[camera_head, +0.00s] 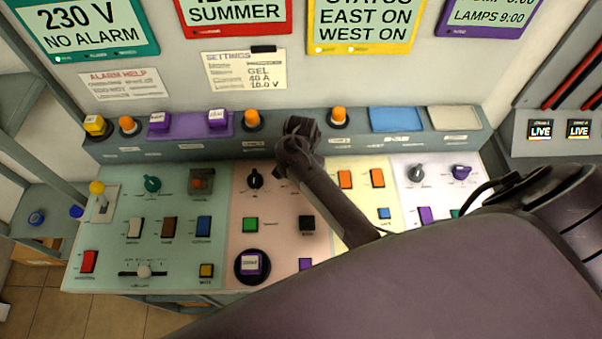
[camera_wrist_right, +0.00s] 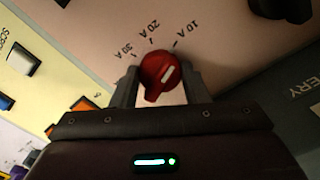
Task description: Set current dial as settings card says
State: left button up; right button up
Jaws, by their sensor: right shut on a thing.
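The settings card (camera_head: 246,70) on the back wall reads GEL, 40 A, 10.0 V, with a black mark at its top edge. The current dial (camera_wrist_right: 157,70) is a red knob on the pink panel, with 10 A, 20 A and 30 A printed around it in the right wrist view. Its white line slants up toward the 10 A side; a 40 A mark is not visible. My right gripper (camera_wrist_right: 160,88) is shut on the dial, one finger on each side. In the head view this gripper (camera_head: 296,145) hides the dial. My left gripper is out of view.
A black knob (camera_head: 255,178) is left of my right gripper, and a green button (camera_head: 250,224) is below that knob. Orange switches (camera_head: 346,179) stand to the right. A ledge with an orange button (camera_head: 252,118) runs behind the panel. My arm covers the lower right.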

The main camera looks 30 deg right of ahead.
jog(key=shift+n, duration=0.4)
jog(key=n, duration=1.2)
jog(key=shift+n, duration=0.4)
jog(key=n, duration=1.3)
jog(key=shift+w+d, duration=0.1)
jog(key=shift+n, duration=0.3)
jog(key=o, duration=1)
